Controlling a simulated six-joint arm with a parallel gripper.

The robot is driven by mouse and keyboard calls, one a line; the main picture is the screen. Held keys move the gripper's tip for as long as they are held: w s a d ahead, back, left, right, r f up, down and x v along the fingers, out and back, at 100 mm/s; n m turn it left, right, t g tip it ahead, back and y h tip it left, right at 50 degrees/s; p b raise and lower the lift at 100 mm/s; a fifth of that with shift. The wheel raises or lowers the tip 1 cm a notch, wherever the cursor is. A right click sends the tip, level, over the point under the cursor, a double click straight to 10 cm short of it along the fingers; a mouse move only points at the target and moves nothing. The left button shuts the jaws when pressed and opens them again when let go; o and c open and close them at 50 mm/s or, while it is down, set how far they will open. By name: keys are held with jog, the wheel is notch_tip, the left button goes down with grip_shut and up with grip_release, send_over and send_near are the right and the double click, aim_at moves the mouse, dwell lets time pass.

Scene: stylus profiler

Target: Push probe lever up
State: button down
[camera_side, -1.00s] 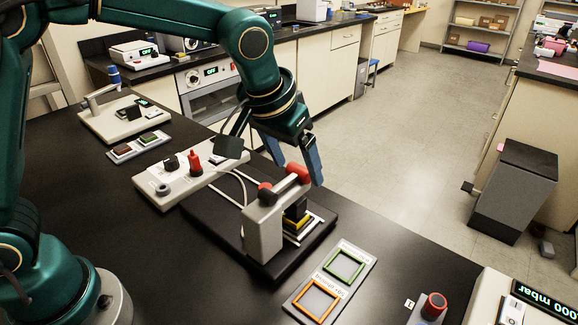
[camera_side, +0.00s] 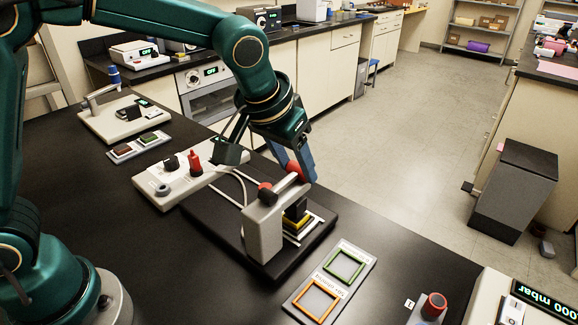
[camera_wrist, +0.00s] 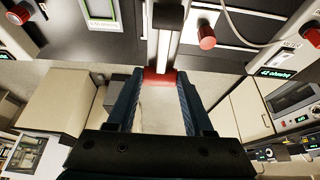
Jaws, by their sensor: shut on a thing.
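The probe lever (camera_side: 282,184) is a light bar on the grey upright (camera_side: 262,232) of the stylus profiler. Its red grip end (camera_side: 294,171) points away to the upper right. My gripper (camera_side: 300,168) has its blue fingers shut on this red grip. In the wrist view the red grip (camera_wrist: 158,77) lies crosswise between my gripper's fingertips (camera_wrist: 158,84), and the bar runs off from it toward the top. A dark block with a yellow base (camera_side: 296,220) sits under the lever. The fingers partly hide the grip.
A grey control box (camera_side: 180,182) with a red switch (camera_side: 194,161) stands left of the profiler. A pad with green and orange frames (camera_side: 331,282) lies in front at right. Cables loop behind the upright.

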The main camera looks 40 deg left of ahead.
aim_at(280, 185)
jog(key=shift+s+d+r+t, duration=0.1)
jog(key=shift+s+r+t, duration=0.2)
jog(key=shift+t, duration=0.35)
jog(key=shift+s+a+r+t, duration=0.15)
jog(key=shift+r+t, duration=0.25)
jog(key=shift+t, duration=0.3)
jog(key=shift+s+d+r+t, duration=0.2)
jog(key=shift+r+t, duration=0.15)
jog(key=shift+t, duration=0.3)
jog(key=shift+s+r+t, duration=0.35)
jog(key=shift+s+t, duration=0.15)
jog(key=shift+t, duration=0.55)
jog(key=shift+s+r+t, duration=0.35)
jog(key=shift+s+t, duration=0.1)
jog(key=shift+t, duration=0.6)
jog(key=shift+s, duration=0.15)
jog(key=shift+c, duration=1.4)
grip_release()
jog(key=shift+r, duration=0.1)
jog(key=s, duration=0.1)
jog(key=s+r, duration=0.1)
jog(key=s, duration=0.1)
jog(key=shift+s+r+t, duration=0.15)
jog(key=shift+r+t, duration=0.05)
jog(key=shift+t, duration=0.1)
jog(key=shift+s+r, duration=0.2)
jog(key=shift+s, duration=0.5)
